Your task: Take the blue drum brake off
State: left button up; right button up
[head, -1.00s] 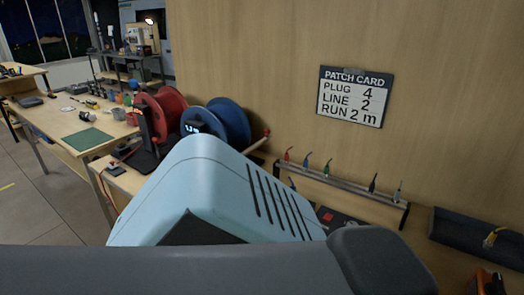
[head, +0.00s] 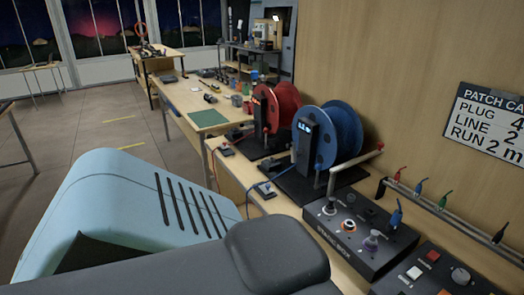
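A blue drum (head: 348,135) stands on the bench to the right of centre in the head view. A dark upright unit with a small lit display (head: 305,140) is in front of it, on a black base (head: 290,183). A pale lever with a red end (head: 360,157) sticks up beside the drum on the right. I cannot tell which part is the brake or how it is set. A red drum (head: 283,103) stands just behind to the left. Neither of my grippers shows; a pale blue and grey part of my own body fills the lower left.
A black control box with knobs (head: 350,245) sits in front of the blue drum, with a second panel (head: 435,275) to its right. A rail with coloured plugs (head: 440,215) runs along the wall below the patch card (head: 490,120). Floor (head: 100,125) is open at left.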

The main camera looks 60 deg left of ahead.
aim_at(317, 176)
jog(key=u, duration=1.5)
jog(key=i+u, duration=0.15)
jog(key=i, duration=0.35)
jog(key=k, duration=0.5)
jog(key=j+z, duration=0.2)
jog(key=j, duration=0.8)
jog(key=k+j+z, duration=0.15)
jog(key=j, duration=0.85)
